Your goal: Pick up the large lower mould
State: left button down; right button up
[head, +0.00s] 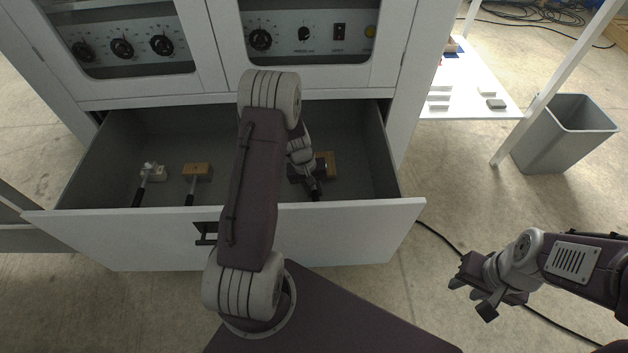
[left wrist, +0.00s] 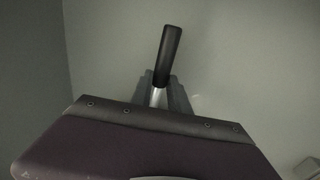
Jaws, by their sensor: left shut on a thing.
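The large lower mould (head: 331,163) is in the open drawer, at its right side. It shows as a tan block, partly hidden behind my left gripper, with a black handle pointing to the front. My left gripper (head: 312,187) reaches down into the drawer and is shut on this mould. In the left wrist view, the black handle (left wrist: 170,52) and its metal shank stick out between the fingers (left wrist: 160,95). The tan block is out of sight there. I cannot tell if the mould touches the drawer floor. My right gripper (head: 471,297) is open and empty, outside the drawer.
Two other handled tools lie further left in the drawer (head: 240,230): one with a pale head (head: 152,172), one with a tan block (head: 197,171). Cabinet panels with knobs stand above. A white table (head: 470,85) and a grey bin (head: 565,135) are at the right.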

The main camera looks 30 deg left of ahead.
pick_arm(q)
jog(key=r+p, duration=0.2)
jog(key=w+r+p, duration=0.1)
jog(key=r+p, duration=0.1)
jog(key=r, duration=0.1)
jog(key=shift+r, duration=0.1)
jog(key=w+d+r+p, duration=0.1)
jog(key=w+r+p, duration=0.3)
jog(key=w, duration=0.6)
jog(key=shift+w+d+r+p, duration=0.3)
jog(key=shift+w+r, duration=0.05)
jog(key=shift+r, duration=0.5)
jog(key=shift+s, duration=0.1)
